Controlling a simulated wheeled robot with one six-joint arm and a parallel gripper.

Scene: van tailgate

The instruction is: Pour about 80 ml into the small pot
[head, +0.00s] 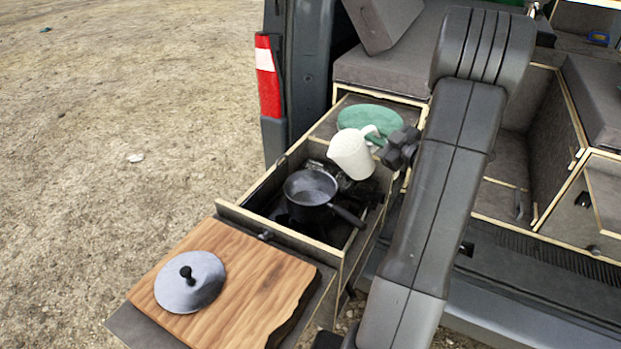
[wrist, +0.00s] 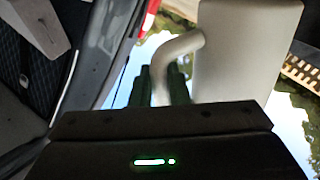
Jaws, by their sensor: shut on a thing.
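A white jug (head: 350,155) is held in the air, tilted toward the lower left, above the far part of the drawer. My gripper (head: 383,146) is shut on its handle. In the wrist view the jug (wrist: 245,50) and its curved handle show between my gripper's dark fingers (wrist: 160,85). The small dark pot (head: 309,189) sits upright on the stove in the drawer, lid off, its handle pointing to the lower right. The jug's lip is above and a little right of the pot. No stream of liquid shows, and the level in the jug is hidden.
A grey lid (head: 190,281) with a black knob lies on the wooden board (head: 232,309) in front of the drawer (head: 292,240). A green round item (head: 371,119) lies behind the jug. The van's tail light (head: 268,80) post stands at the back left.

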